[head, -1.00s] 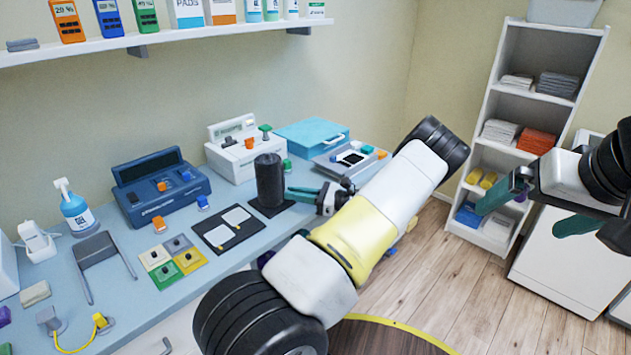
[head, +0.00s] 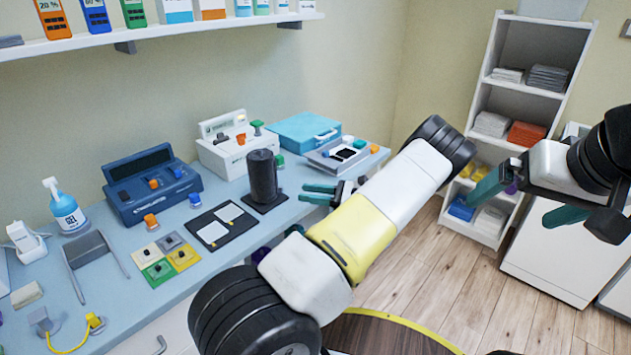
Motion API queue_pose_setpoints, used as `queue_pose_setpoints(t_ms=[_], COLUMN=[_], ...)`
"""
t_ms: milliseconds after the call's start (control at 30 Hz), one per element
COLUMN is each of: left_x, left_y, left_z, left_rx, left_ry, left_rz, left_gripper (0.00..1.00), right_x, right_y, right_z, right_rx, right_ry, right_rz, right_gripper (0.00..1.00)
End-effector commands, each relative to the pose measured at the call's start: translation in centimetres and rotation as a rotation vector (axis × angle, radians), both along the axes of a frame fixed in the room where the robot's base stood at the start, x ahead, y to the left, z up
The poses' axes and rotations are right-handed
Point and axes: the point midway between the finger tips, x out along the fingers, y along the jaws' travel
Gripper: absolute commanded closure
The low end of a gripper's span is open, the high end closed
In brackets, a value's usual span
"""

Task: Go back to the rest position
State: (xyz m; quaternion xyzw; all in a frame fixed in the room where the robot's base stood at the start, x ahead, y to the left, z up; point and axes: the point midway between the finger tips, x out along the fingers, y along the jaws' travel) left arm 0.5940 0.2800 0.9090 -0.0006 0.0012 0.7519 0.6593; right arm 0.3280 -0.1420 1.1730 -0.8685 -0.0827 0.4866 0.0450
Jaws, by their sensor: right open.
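My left gripper (head: 318,194) is beyond the white and yellow forearm, just right of the dark cylinder (head: 263,176) at the table's front edge. Its two teal fingers look slightly apart with nothing seen between them; part of its body is hidden by my arm. It does not touch the cylinder, which stands upright on a dark square base. My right gripper (head: 528,202) is at the right, in front of the shelf unit and above the floor. Its teal fingers are wide apart and empty.
The blue table (head: 128,301) carries a blue device (head: 152,186), a white device (head: 226,148), a light blue case (head: 301,132), coloured square pads (head: 166,258) and a spray bottle (head: 66,208). A white shelf unit (head: 489,112) stands at the back right. Wooden floor (head: 440,271) is clear between.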

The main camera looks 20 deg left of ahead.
Motion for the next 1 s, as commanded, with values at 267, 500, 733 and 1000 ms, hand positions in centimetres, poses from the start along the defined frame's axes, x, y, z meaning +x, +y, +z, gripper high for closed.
queue_pose_setpoints(t_ms=[267,500,733,1000], left_x=[0.1,-0.1,-2.8,-7.7], left_y=[-1.1,-1.0,-0.1,-1.4], left_z=[0.0,0.2,2.6,6.6], left_rx=[0.000,-0.015,-0.236,-0.607], left_ry=[0.000,-0.010,-0.154,-0.433], left_rz=[0.001,0.011,0.151,0.379], left_gripper=[0.64,0.64,0.64,0.64], right_x=[0.0,0.0,0.0,0.0], right_y=[0.0,0.0,0.0,0.0], right_z=[0.0,0.0,0.0,0.0], right_rx=[0.000,0.000,0.000,0.000], right_ry=[0.000,0.000,0.000,0.000], right_rz=[0.000,0.000,0.000,0.000], right_gripper=[0.00,0.00,0.00,0.00])
